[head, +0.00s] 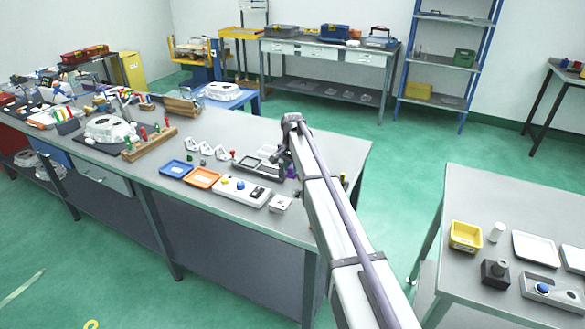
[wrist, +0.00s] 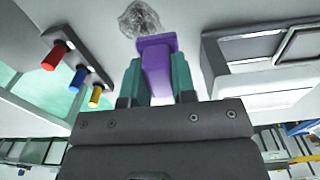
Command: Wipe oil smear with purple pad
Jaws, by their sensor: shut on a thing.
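The purple pad (wrist: 157,58) is held between the teal fingers of my gripper (wrist: 157,70) in the wrist view. Its wide end sticks out past the fingertips. The oil smear (wrist: 139,18) is a dark, mottled patch on the grey surface, just beyond the pad's wide end. The pad's edge appears at or very close to the smear's near edge; I cannot tell whether it touches the surface. In the head view the pad (head: 291,172) shows as a small purple spot beside my arm's end, low over the bench. The smear cannot be made out there.
In the wrist view, a rack with red, blue and yellow pegs (wrist: 78,76) is at left and a pale framed block (wrist: 262,65) at right. On the bench (head: 330,147), a blue tray (head: 175,169), an orange tray (head: 202,178) and a button panel (head: 252,196) stand left of my gripper.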

